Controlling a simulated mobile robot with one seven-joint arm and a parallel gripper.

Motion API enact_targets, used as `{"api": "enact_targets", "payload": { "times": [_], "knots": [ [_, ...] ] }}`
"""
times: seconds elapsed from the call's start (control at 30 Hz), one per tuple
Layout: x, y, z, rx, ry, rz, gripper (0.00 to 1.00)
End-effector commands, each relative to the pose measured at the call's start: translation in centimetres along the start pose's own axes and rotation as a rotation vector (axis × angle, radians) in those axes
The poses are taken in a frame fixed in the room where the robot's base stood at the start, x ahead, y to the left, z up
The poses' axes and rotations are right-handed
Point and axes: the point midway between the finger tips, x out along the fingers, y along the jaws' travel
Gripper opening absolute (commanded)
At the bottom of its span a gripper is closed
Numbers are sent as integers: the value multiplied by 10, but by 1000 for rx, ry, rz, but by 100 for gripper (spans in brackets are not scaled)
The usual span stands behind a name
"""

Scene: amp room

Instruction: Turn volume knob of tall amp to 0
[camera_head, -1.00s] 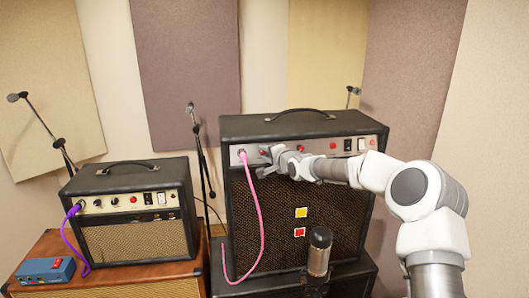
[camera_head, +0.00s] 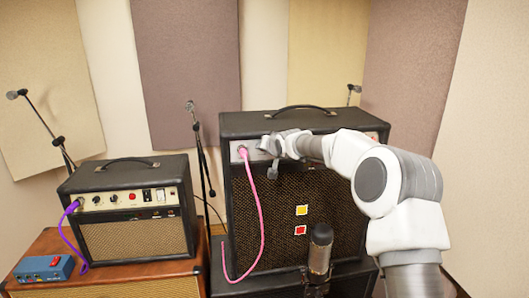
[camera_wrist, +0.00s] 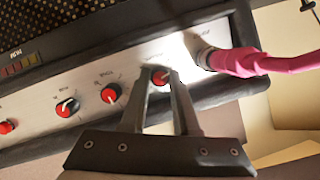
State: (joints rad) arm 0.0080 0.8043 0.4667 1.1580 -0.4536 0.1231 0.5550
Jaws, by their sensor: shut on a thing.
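The tall amp (camera_head: 335,215) is black with a brown grille and a silver control panel. In the wrist view its panel (camera_wrist: 85,75) appears upside down. A red-topped knob (camera_wrist: 160,76) sits beside the pink cable's plug, between my gripper's (camera_wrist: 161,78) two fingertips. The fingers are shut on it and partly hide it. Two more red knobs, one in the middle (camera_wrist: 111,93) and one farther left (camera_wrist: 67,106), are free. In the head view my gripper (camera_head: 269,144) is at the panel's left part, and my arm hides most of the panel. The knob labels are too small to read.
The pink cable (camera_head: 257,205) hangs from the panel's left end, close to my gripper. A microphone (camera_head: 320,250) stands in front of the amp. A smaller amp (camera_head: 135,238) with a purple cable stands at left, beside a blue box (camera_head: 45,268).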

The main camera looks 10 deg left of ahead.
Motion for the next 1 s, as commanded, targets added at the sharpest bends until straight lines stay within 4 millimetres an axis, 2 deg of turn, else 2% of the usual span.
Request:
{"api": "enact_targets", "payload": {
  "times": [0.5,1.0],
  "knots": [
    [1,-3,2,-411,-11,113,0],
    [0,-2,0,-552,-17,154,0]
  ]
}}
